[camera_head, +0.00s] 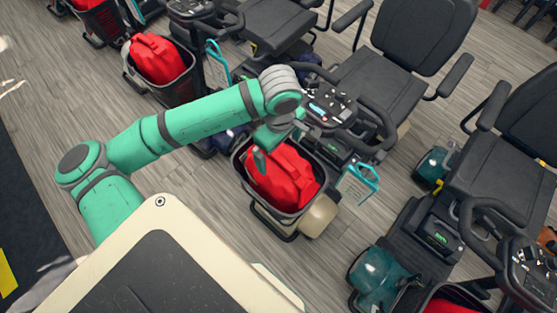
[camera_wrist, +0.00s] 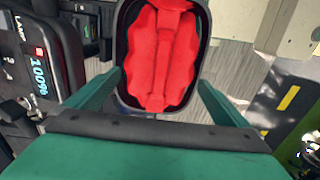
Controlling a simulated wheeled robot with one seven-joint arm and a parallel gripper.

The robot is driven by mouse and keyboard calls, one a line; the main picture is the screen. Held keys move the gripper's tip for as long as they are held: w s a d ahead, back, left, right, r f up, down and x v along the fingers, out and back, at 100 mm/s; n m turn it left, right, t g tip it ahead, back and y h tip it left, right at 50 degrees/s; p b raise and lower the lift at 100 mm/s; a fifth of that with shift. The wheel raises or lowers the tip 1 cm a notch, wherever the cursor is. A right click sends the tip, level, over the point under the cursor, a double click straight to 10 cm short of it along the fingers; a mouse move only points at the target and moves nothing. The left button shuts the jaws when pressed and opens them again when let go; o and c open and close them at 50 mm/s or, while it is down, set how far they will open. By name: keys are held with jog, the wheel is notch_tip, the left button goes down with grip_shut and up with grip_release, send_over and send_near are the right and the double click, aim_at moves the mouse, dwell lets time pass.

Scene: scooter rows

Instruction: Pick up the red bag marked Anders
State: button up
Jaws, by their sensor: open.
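A red bag (camera_head: 283,180) sits in the dark front basket (camera_head: 312,208) of the middle scooter. In the wrist view the same red bag (camera_wrist: 163,60) lies inside the basket rim (camera_wrist: 203,12), with a strap running along its middle. My gripper (camera_head: 262,150) is above this basket in the head view. In the wrist view my gripper (camera_wrist: 160,82) has its two green fingers spread wide on either side of the basket's near end, with nothing between them in grasp. No name Anders is readable on any bag. Part of the bag is hidden by my gripper in the head view.
Another red bag (camera_head: 157,58) is in a basket at upper left, with more red at the top left and bottom edge. A teal-edged tag (camera_head: 358,184) hangs beside the middle basket. The scooter's control panel (camera_head: 325,108) stands close to my wrist. Grey floor lies between scooters.

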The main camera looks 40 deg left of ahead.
aim_at(279, 157)
jog(key=shift+a+f, duration=0.15)
jog(key=shift+f, duration=2.5)
jog(key=shift+c, duration=0.6)
jog(key=c, duration=1.4)
jog(key=shift+r, duration=0.1)
